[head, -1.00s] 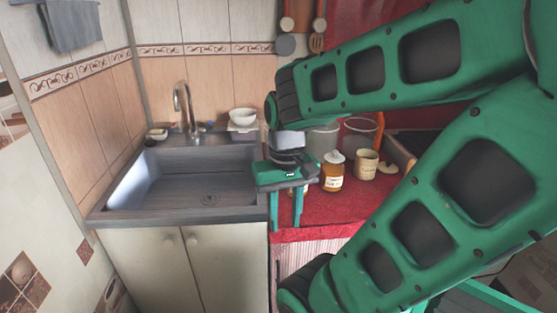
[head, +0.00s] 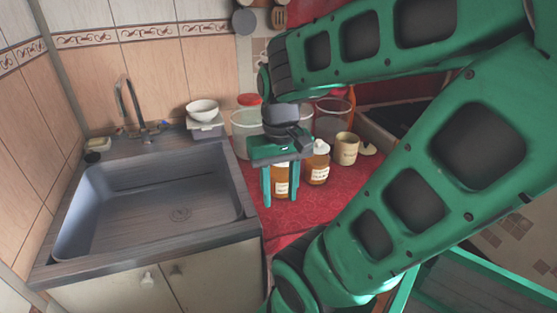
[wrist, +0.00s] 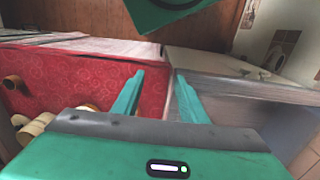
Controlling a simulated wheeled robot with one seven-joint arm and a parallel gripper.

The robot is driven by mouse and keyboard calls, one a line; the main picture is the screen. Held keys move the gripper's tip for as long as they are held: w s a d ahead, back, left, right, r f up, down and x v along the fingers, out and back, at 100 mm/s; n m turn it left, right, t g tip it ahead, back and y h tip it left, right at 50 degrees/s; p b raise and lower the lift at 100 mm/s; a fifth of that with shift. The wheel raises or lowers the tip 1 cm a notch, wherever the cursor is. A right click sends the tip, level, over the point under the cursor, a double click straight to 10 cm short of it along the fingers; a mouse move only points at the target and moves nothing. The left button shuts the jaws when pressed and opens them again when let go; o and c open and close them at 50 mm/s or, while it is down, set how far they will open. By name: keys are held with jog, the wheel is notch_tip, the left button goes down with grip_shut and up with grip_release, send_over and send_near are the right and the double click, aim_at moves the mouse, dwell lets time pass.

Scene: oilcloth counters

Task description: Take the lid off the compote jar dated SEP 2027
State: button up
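Two amber jars with pale labels stand on the red counter in the head view. One jar (head: 281,184) is partly hidden behind my gripper's fingers, and its top is covered by the gripper. The other jar (head: 318,170) stands just to its right and has a whitish lid (head: 321,147). The label dates are too small to read, so I cannot tell which is SEP 2027. My gripper (head: 281,203) hangs in front of the left jar, fingers pointing down, apart and empty. In the wrist view, the open fingers (wrist: 160,77) show nothing between them but the counter edge area.
A beige mug-like pot (head: 346,149) stands right of the jars. Clear canisters (head: 246,124) stand behind. A sink (head: 155,205) lies to the left, with a white bowl (head: 202,108) behind it. The red counter (head: 300,212) is bare in front of the jars.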

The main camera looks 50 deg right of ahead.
jog(key=o, duration=0.9)
jog(key=shift+d+r+m, duration=0.6)
jog(key=shift+r, duration=0.25)
jog(key=shift+c, duration=0.2)
jog(key=w+d+r+m+y, duration=0.1)
jog(key=w+d+r+m, duration=0.2)
jog(key=w+d+m, duration=0.5)
jog(key=w+d+r+m, duration=0.2)
jog(key=w+d+m, duration=0.3)
jog(key=d, duration=0.4)
jog(key=shift+m+t, duration=0.3)
jog(key=shift+m, duration=0.4)
jog(key=shift+a+f, duration=0.15)
jog(key=shift+f, duration=1.45)
jog(key=shift+a+f, duration=0.2)
jog(key=shift+f, duration=1.45)
jog(key=shift+a+f, duration=0.15)
jog(key=shift+f, duration=1.45)
